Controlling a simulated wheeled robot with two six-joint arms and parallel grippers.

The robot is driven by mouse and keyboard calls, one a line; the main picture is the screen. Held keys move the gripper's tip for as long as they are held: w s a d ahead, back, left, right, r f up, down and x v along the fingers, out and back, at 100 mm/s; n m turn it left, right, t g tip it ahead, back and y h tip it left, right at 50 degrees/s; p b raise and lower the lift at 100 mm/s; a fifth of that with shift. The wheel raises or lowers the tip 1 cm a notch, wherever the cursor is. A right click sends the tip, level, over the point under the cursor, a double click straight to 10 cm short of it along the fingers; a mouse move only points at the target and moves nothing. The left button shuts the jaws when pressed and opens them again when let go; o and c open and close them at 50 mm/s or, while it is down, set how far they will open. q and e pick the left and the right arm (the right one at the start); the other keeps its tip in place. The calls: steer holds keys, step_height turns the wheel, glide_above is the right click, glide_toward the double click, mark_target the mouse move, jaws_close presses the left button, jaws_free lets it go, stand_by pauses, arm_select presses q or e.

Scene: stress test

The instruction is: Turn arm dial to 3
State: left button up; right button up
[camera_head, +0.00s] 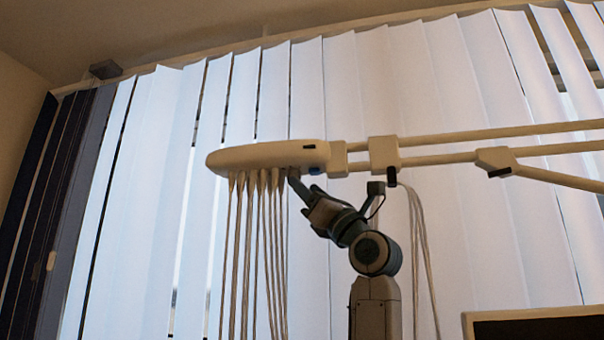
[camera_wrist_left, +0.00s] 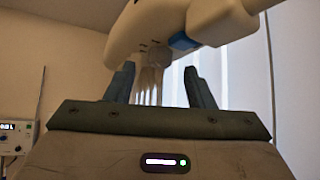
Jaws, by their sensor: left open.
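The white equipment arm's head (camera_head: 262,156) hangs across the head view, with several hoses below it. It also shows at the top of the left wrist view (camera_wrist_left: 140,27). A greyish round knob (camera_wrist_left: 158,56), seemingly the dial, sits on its underside beside a blue part (camera_wrist_left: 184,42). The knob's markings and setting cannot be read. My left gripper (camera_head: 293,180) is just under the head. In the left wrist view its two fingers (camera_wrist_left: 158,70) are apart, with the knob between and beyond their tips. Contact cannot be told. My right gripper is not in view.
Thin hoses (camera_head: 245,250) hang close left of my left gripper. Jointed white bars (camera_head: 490,135) run off to the right. Vertical blinds (camera_head: 450,230) fill the background. A dark panel with a pale frame (camera_head: 540,326) is at lower right. A box with a display (camera_wrist_left: 15,137) shows at left.

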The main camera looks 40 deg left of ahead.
arm_select(q)
steer(key=p+x, duration=0.1)
steer(key=x, duration=0.2)
steer(key=shift+a, duration=0.15)
steer(key=c, duration=1)
steer(key=m+t+b, duration=0.1)
steer(key=t+b, duration=0.1)
steer(key=t, duration=0.1)
steer(key=m+t+h+b, duration=0.1)
steer(key=m+t+b, duration=0.1)
steer(key=t, duration=0.2)
steer(key=m+t+b, duration=0.1)
steer(key=t+b, duration=0.1)
steer(key=t, duration=0.1)
steer(key=shift+s+m+t+h, duration=0.3)
steer(key=shift+s+h, duration=0.05)
steer(key=shift+h, duration=0.05)
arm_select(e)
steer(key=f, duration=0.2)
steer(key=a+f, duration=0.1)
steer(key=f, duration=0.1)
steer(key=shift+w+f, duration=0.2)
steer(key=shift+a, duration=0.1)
